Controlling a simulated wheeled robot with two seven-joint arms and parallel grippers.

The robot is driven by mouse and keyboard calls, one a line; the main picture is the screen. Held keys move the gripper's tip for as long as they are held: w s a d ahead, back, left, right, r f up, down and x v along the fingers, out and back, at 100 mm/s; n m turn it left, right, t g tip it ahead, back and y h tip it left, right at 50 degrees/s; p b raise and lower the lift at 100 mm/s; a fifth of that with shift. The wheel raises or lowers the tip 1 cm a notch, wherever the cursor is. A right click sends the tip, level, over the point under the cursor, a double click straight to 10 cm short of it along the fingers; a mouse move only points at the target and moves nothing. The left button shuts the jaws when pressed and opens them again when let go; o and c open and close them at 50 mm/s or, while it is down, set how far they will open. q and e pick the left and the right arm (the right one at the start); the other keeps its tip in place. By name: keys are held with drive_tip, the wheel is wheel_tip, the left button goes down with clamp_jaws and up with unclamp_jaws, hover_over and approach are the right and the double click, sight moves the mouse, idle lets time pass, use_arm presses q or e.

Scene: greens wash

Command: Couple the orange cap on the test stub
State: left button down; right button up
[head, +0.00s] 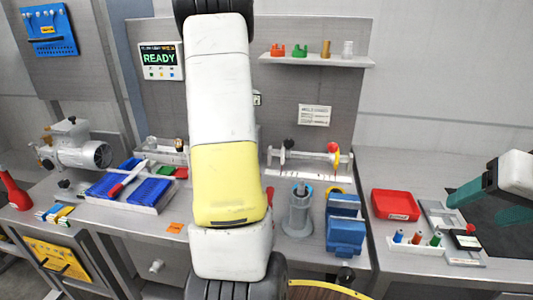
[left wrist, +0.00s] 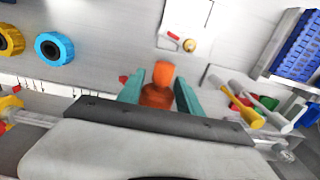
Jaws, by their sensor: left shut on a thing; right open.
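In the left wrist view my left gripper (left wrist: 158,92) has its teal fingers closed on the orange cap (left wrist: 156,95). Just beyond it, a small brass fitting (left wrist: 190,45) stands by a white plate (left wrist: 187,18), apart from the cap; it may be the test stub, but I cannot tell for sure. In the head view my white and yellow arm covers the middle of the bench. My left gripper, the cap and the fitting are hidden there. My right gripper (head: 466,198) is open and empty at the right, above the side bench.
A blue ring (left wrist: 55,48) and a yellow ring lie at the left of the wrist view. In the head view a blue bin tray (head: 135,187) stands left of my arm. A grey cylinder (head: 299,215), blue blocks (head: 346,235) and a red tray (head: 395,205) stand right.

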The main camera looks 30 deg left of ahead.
use_arm(q)
drive_tip(key=shift+r, duration=0.15)
drive_tip(key=shift+w+a, duration=0.3)
drive_tip(key=shift+w, duration=0.55)
drive_tip(key=shift+w+a, duration=0.25)
drive_tip(key=shift+w, duration=0.65)
drive_tip(key=shift+w+a, duration=0.3)
drive_tip(key=shift+w, duration=0.55)
drive_tip(key=shift+w+a, duration=0.25)
drive_tip(key=shift+w, duration=0.45)
drive_tip(key=shift+w+a, duration=0.2)
drive_tip(key=shift+w, duration=0.55)
drive_tip(key=shift+w+a, duration=0.25)
drive_tip(key=shift+w, duration=0.45)
drive_tip(key=c, duration=0.7)
unclamp_jaws()
drive_tip(key=shift+r, duration=0.1)
